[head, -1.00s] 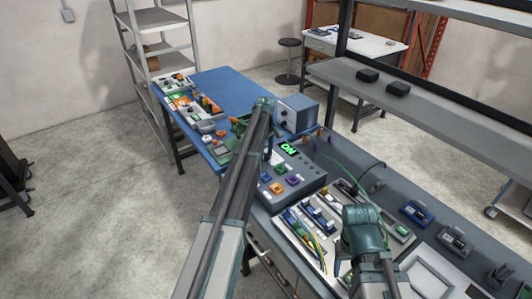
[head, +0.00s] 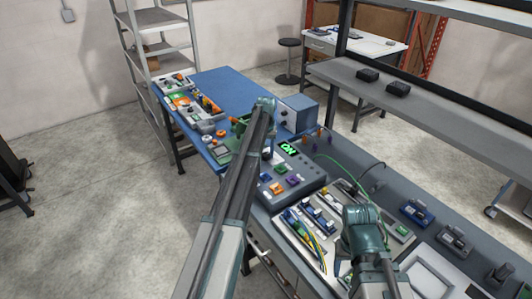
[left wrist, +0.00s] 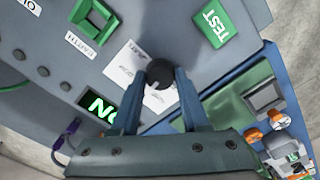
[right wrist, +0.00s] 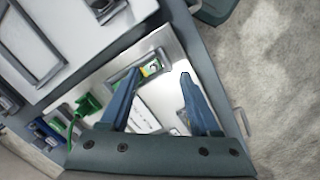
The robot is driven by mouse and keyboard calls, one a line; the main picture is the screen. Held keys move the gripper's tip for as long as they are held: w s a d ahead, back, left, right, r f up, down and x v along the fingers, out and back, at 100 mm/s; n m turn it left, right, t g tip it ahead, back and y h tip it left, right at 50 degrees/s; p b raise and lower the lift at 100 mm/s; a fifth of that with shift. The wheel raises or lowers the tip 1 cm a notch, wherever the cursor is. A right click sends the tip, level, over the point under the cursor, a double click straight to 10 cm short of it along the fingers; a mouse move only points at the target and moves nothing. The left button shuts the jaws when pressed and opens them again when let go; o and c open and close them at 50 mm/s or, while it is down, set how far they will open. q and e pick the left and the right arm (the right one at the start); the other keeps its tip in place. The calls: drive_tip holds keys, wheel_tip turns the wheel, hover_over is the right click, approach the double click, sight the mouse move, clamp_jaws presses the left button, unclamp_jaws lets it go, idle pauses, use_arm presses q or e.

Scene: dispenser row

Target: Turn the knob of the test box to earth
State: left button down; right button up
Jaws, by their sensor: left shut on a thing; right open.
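The test box (head: 296,181) is a grey-topped case on the bench with a lit green display and several coloured buttons. In the left wrist view its face (left wrist: 60,62) has a green TEST label (left wrist: 211,24), a white EARTH label (left wrist: 83,44) and a green display (left wrist: 102,103) partly covered by my finger. A round black knob (left wrist: 160,71) is between the tips of my left gripper (left wrist: 163,80), which is shut on it. White printed labels lie around the knob; its pointer is not clear. My right gripper (right wrist: 161,75) is open and empty above a pale wiring panel.
A blue bench (head: 228,88) with boxes and parts continues beyond the test box. The wiring panel (head: 290,228) with coloured wires is next to it on the near side. A grey shelf (head: 425,112) runs above the bench at right. Several blue and black modules sit along the bench.

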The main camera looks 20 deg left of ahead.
sight(266, 154)
use_arm(q)
drive_tip(key=shift+m, duration=0.6)
drive_tip(key=shift+c, duration=2)
unclamp_jaws()
wheel_tip(266, 154, up, 14)
drive_tip(key=p, duration=1.3)
drive_tip(key=shift+p, duration=0.4)
use_arm(e)
wheel_tip(266, 154, up, 14)
use_arm(q)
drive_tip(key=shift+f, duration=0.15)
use_arm(e)
drive_tip(key=shift+f, duration=0.1)
